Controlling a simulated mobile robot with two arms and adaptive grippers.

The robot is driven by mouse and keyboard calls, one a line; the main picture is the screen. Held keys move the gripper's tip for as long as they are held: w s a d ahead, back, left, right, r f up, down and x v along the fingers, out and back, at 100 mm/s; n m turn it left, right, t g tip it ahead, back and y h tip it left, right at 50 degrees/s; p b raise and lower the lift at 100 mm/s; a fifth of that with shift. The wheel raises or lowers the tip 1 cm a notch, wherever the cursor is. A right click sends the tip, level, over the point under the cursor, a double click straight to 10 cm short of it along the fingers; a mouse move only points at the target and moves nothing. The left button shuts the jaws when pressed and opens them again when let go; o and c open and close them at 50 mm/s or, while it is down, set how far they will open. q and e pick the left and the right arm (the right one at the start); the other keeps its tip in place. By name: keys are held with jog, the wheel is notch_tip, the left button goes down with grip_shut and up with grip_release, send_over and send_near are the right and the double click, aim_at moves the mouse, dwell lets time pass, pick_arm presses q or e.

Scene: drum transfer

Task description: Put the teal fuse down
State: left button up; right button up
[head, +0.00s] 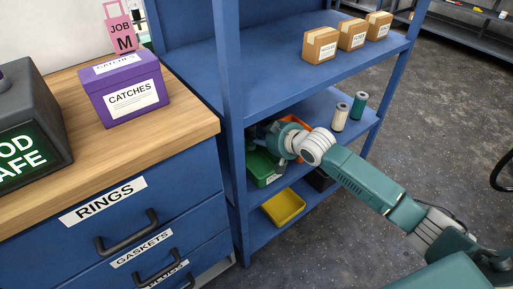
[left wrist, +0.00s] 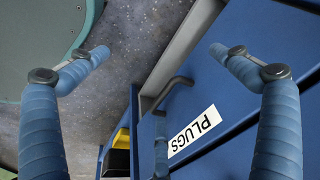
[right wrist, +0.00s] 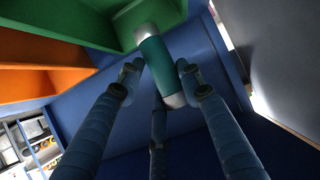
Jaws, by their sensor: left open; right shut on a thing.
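The teal fuse (right wrist: 155,60), a teal cylinder with silver ends, is between the fingertips of my right gripper (right wrist: 158,76) in the right wrist view. That gripper is shut on it. Its far end overlaps the green bin (right wrist: 90,18); I cannot tell whether they touch. In the head view my right arm reaches into the middle shelf level by the green bin (head: 262,168), and my wrist hides most of the gripper and the held fuse. My left gripper (left wrist: 160,54) is open and empty, near a blue drawer front labelled PLUGS (left wrist: 195,132).
An orange bin (right wrist: 45,55) is beside the green one. A cream cylinder (head: 341,117) and another teal cylinder (head: 360,105) stand on the middle shelf's right. A yellow bin (head: 284,208) is below. Cardboard boxes (head: 351,35) stand on the upper shelf. Shelf posts (head: 231,130) flank the opening.

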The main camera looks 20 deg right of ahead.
notch_tip(320, 180, down, 7)
jog(key=shift+d+r+b, duration=0.1)
jog(key=shift+d+b, duration=0.05)
jog(key=shift+b, duration=0.8)
pick_arm(q)
jog(key=v, duration=0.8)
jog(key=shift+w+t, duration=0.3)
jog(key=shift+w, duration=0.1)
jog(key=shift+a+r, duration=0.1)
jog(key=shift+a, duration=0.05)
pick_arm(e)
jog(key=o, duration=1.4)
